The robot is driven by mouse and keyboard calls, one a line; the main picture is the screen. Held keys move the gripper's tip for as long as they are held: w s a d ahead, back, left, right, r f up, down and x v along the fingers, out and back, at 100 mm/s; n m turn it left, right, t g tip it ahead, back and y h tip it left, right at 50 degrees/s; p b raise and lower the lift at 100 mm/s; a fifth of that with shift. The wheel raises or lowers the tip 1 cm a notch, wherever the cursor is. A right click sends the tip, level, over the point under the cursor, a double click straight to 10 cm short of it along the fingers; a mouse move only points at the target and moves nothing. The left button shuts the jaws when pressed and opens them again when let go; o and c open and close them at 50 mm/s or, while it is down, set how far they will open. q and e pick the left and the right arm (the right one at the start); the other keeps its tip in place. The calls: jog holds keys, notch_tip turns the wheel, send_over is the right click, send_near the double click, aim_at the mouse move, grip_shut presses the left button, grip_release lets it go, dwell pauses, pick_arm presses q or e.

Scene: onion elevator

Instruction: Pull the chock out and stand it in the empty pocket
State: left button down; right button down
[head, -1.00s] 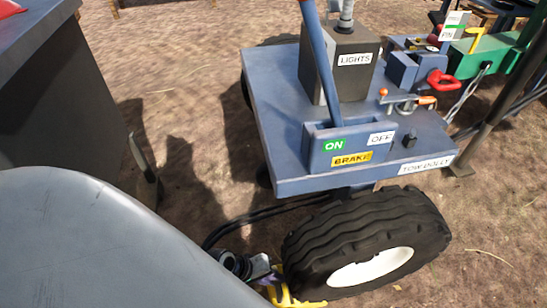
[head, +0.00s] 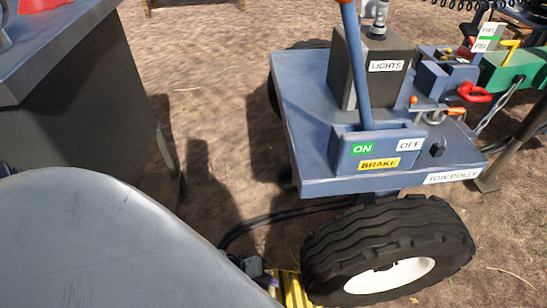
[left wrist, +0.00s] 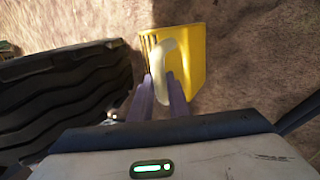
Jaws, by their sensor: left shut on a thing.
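The yellow chock (head: 292,289) shows at the bottom of the head view, just left of the dolly's black tyre (head: 385,238). In the left wrist view the chock (left wrist: 190,58) has a pale loop handle (left wrist: 168,52) facing me. My left gripper (left wrist: 164,88) has its purple fingers shut on that handle. The tyre (left wrist: 60,95) lies left of the chock there, with a narrow strip between them. In the head view my left gripper (head: 262,278) is partly hidden behind my grey arm. My right gripper is out of view. I cannot make out the empty pocket.
The blue tow dolly (head: 300,130) carries the lights box (head: 352,85) and brake lever (head: 357,60). A black hose (head: 275,215) runs behind the wheel. A dark cabinet (head: 80,100) stands at left. Bare ground (head: 215,100) lies between cabinet and dolly.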

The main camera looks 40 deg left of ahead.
pick_arm(q)
jog(key=shift+s+a, duration=0.5)
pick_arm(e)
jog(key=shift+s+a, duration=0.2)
pick_arm(q)
jog(key=c, duration=1.6)
grip_release()
